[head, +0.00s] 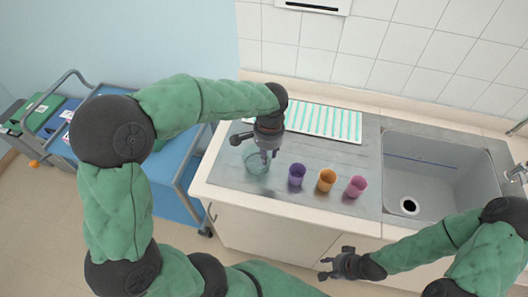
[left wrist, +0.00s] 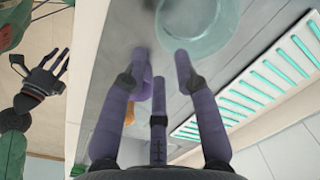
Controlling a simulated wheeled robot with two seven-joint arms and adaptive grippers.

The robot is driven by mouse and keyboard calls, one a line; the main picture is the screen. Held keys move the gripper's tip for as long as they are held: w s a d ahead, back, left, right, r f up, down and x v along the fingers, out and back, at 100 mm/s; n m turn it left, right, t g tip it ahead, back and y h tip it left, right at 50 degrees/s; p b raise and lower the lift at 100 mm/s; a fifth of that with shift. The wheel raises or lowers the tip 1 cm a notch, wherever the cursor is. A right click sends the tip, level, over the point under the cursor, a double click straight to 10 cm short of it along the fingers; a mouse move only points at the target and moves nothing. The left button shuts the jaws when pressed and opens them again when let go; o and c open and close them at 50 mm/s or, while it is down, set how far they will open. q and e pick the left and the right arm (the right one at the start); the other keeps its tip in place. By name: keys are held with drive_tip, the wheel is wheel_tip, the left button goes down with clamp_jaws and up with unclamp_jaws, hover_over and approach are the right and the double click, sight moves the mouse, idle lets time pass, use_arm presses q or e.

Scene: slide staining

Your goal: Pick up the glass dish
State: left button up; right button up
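The glass dish (head: 255,161) is a clear, pale teal round vessel on the left end of the grey metal worktop. In the left wrist view the dish (left wrist: 205,28) is at the top, just beyond my fingertips. My left gripper (head: 268,155) points down at the dish's right side, with its fingertips overlapping the dish in the head view. Its fingers (left wrist: 162,62) are spread with nothing between them; whether one touches the dish I cannot tell. My right gripper (head: 333,264) is open and empty in front of the counter.
Purple (head: 297,174), orange (head: 326,180) and pink (head: 356,186) cups stand in a row right of the dish. A white rack with teal stripes (head: 322,122) lies behind. A sink (head: 430,175) is at right. A blue cart (head: 180,165) stands left of the counter.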

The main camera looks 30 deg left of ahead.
use_arm(q)
drive_tip(key=b, duration=0.1)
hover_over(266, 172)
drive_tip(key=f, duration=0.4)
drive_tip(key=shift+s+d+f, duration=0.15)
drive_tip(key=shift+s+f, duration=0.1)
drive_tip(key=shift+s, duration=0.05)
drive_tip(key=shift+w+f, duration=0.2)
drive_tip(key=shift+f, duration=0.35)
drive_tip(key=shift+w+f+b, duration=0.15)
drive_tip(key=shift+f+b, duration=0.35)
drive_tip(key=shift+f, duration=0.8)
drive_tip(key=shift+w+f+b, duration=0.1)
drive_tip(key=shift+f+b, duration=0.35)
drive_tip(key=shift+f, duration=0.8)
clamp_jaws()
